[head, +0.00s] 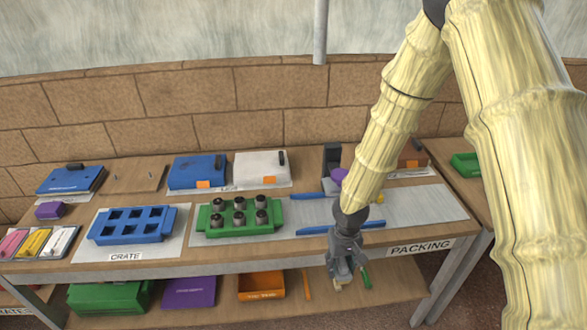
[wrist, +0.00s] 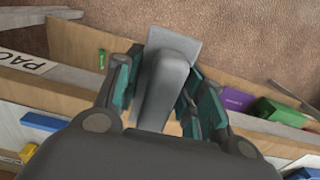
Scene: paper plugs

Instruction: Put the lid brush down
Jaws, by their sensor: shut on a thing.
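My gripper (head: 345,272) hangs in front of the bench's front edge, left of the PACKING label. It is shut on the lid brush, which shows in the wrist view as a grey rounded handle (wrist: 166,88) between the teal-padded fingers (wrist: 163,92). A lighter grey flat part (wrist: 184,42) shows beyond the handle. In the head view the brush is mostly hidden by the gripper. The wrist view looks down past it to the lower shelf and floor, and the brush appears clear of both.
The bench holds a blue crate (head: 132,224), a green holder with several dark plugs (head: 240,217) and blue rails (head: 372,224). A bare grey mat (head: 425,204) lies at right. The lower shelf has an orange bin (head: 262,286), a purple bin (head: 190,291) and a small green item (head: 366,278).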

